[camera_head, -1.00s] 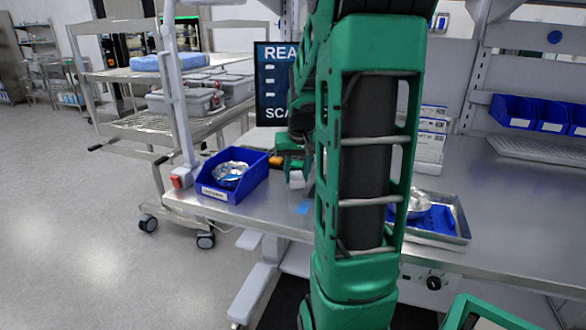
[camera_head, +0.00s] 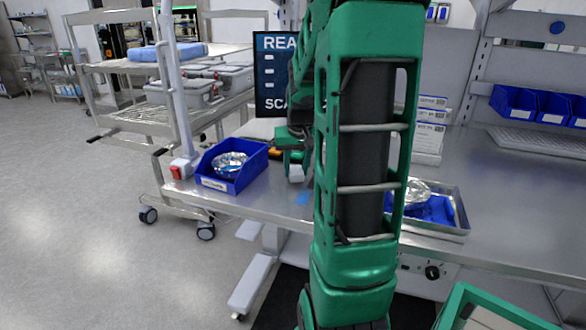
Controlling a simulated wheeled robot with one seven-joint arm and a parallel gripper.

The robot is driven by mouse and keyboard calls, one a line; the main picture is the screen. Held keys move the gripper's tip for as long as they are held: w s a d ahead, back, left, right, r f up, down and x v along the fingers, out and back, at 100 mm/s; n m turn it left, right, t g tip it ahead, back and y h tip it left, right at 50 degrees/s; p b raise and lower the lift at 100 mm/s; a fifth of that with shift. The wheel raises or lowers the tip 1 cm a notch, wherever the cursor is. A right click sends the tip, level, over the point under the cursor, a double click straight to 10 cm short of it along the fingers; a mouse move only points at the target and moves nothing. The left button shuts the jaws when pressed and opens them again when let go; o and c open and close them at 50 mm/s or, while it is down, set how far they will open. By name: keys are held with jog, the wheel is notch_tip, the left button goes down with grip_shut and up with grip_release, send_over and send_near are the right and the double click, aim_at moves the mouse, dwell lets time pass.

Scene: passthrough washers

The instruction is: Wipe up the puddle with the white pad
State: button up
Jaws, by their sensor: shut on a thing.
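The white pad (camera_head: 296,174) is small in the head view, just above the steel bench and behind a small blue puddle (camera_head: 303,198). My gripper (camera_head: 295,164) is shut on the pad. The pad's lower edge looks near the bench top, but I cannot tell whether it touches. The puddle lies flat on the bench near its front edge. My green arm hides its right side and part of my gripper.
A blue bin (camera_head: 247,183) with a foil bowl stands left of the puddle. A metal tray (camera_head: 455,228) with blue cloth and a silvery bowl lies right of my arm. A screen (camera_head: 272,75) stands behind. The bench's right part (camera_head: 520,210) is clear.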

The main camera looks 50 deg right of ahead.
jog(key=shift+f, duration=0.8)
jog(key=shift+a, duration=0.1)
